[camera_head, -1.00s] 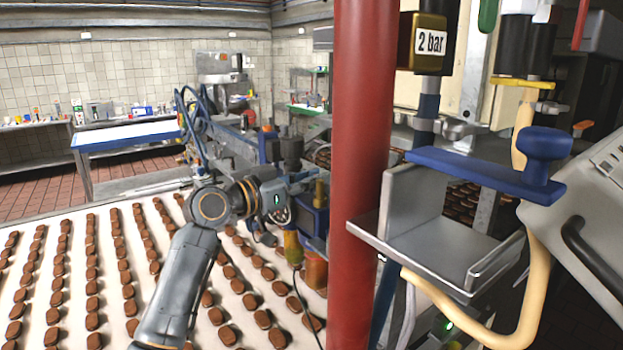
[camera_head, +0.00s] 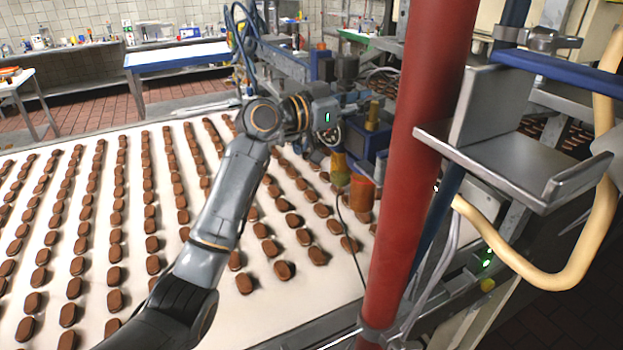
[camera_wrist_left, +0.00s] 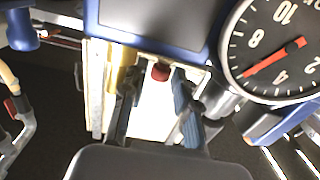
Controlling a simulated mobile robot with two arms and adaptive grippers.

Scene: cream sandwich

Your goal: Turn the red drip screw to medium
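A small red knob, which looks like the red drip screw (camera_wrist_left: 161,71), shows in the left wrist view in front of a pale panel, below a blue-framed box. My left gripper (camera_wrist_left: 153,86) is open, with one dark finger on each side of the red knob in the picture. I cannot tell whether the fingers touch it or how far away it is. In the head view my left arm reaches over the conveyor to the machine, and its fingers are hidden there. The screw cannot be made out in the head view. My right gripper is not in view.
A round black gauge (camera_wrist_left: 277,50) with a red needle is right of the fingers, and a brass cylinder (camera_wrist_left: 122,65) is to the left. A red post (camera_head: 421,150) stands right of my left arm. The conveyor (camera_head: 300,293) carries rows of brown biscuits.

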